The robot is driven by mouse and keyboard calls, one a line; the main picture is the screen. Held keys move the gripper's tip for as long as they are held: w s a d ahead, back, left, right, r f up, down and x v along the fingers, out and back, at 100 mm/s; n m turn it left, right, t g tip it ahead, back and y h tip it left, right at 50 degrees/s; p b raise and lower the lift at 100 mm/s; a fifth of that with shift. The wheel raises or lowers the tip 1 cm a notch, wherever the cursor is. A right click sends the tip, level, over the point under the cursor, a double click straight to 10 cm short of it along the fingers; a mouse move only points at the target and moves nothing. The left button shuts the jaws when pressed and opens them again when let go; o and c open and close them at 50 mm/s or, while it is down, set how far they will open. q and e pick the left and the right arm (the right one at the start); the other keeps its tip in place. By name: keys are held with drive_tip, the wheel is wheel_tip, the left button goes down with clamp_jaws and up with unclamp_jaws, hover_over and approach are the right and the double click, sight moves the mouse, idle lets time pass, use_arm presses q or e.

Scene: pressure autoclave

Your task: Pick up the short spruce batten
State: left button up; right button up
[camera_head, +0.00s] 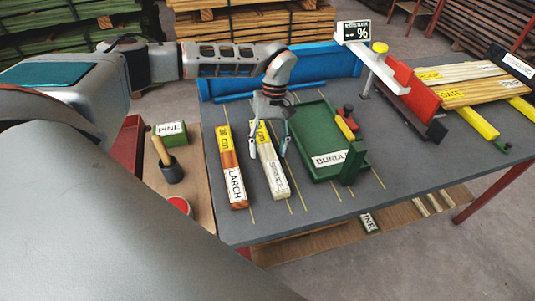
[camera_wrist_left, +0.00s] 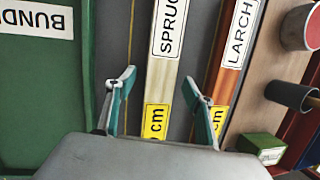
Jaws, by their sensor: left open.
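The short spruce batten (camera_head: 277,178) is a pale wooden bar with a white label and a yellow "cm" label. It lies on the grey table, left of the green tray. My left gripper (camera_head: 269,150) is open over its far part, with the fingers on either side. In the left wrist view the spruce batten (camera_wrist_left: 167,75) passes between the open fingers of the gripper (camera_wrist_left: 158,82); I cannot tell whether they touch it. An orange-brown larch batten (camera_head: 233,172) lies parallel to its left. My right gripper does not show.
The green "BUNDLE" tray (camera_head: 307,126) stands close on the right. A blue wall (camera_head: 325,67) closes the back. A red and white gauge with a "%" display (camera_head: 354,31) is at back right. A dark pot (camera_head: 172,173) and green pine box (camera_head: 171,133) stand at left.

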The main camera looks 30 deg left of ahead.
use_arm(q)
drive_tip(key=c, duration=1.3)
drive_tip(key=shift+r, duration=0.1)
